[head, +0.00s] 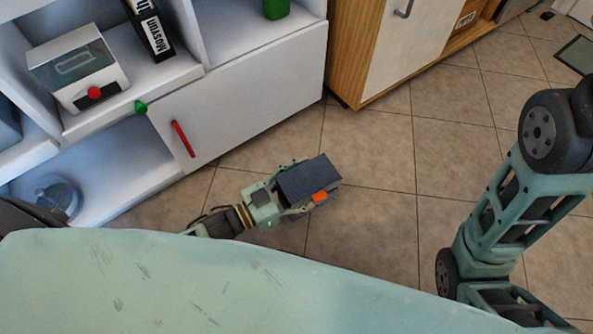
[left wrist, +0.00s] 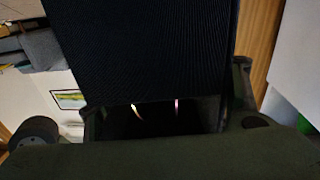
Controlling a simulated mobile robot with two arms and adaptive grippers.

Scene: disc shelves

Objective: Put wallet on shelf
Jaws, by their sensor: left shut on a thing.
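The wallet (head: 308,180) is a dark blue-grey block with an orange patch at its lower side. My left gripper (head: 287,192) is shut on it and holds it over the tiled floor, in front of the white shelf unit. In the left wrist view the wallet (left wrist: 140,50) fills the upper middle as a dark ribbed surface between the fingers. The white shelf (head: 185,80) stands at the upper left, with open compartments and a closed door with a red handle. My right arm shows at the right, but its gripper is out of view.
A white box with a red knob (head: 93,93) and a black case labelled Mosyun (head: 152,32) stand in a shelf compartment. A round grey object (head: 57,196) lies in the lower compartment. A wooden cabinet (head: 345,60) stands right of the shelf. Tiled floor (head: 375,240) is clear.

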